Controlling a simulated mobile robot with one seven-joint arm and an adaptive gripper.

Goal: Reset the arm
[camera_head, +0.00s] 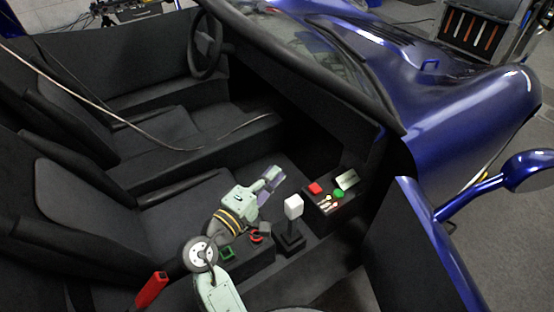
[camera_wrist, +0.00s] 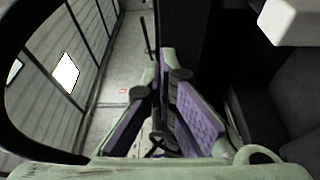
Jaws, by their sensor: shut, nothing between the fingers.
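My gripper (camera_head: 270,178) is in the middle of the head view, inside the open car cabin. It is pale green with purple finger pads and is shut and empty. It is up and left of a white-topped lever (camera_head: 293,207), apart from it in the picture. My arm reaches in from the bottom of the head view. In the wrist view, my gripper's fingers (camera_wrist: 164,72) point away from the camera, and nothing is visible held between them. A white block (camera_wrist: 293,20) shows at the upper right there.
A panel right of the lever carries a red button (camera_head: 315,188), a green button (camera_head: 339,194) and a pale card (camera_head: 347,179). Small green (camera_head: 227,253) and red (camera_head: 256,237) parts lie near my arm. Dark seats, a steering wheel (camera_head: 205,45) and the blue door (camera_head: 435,250) surround the space.

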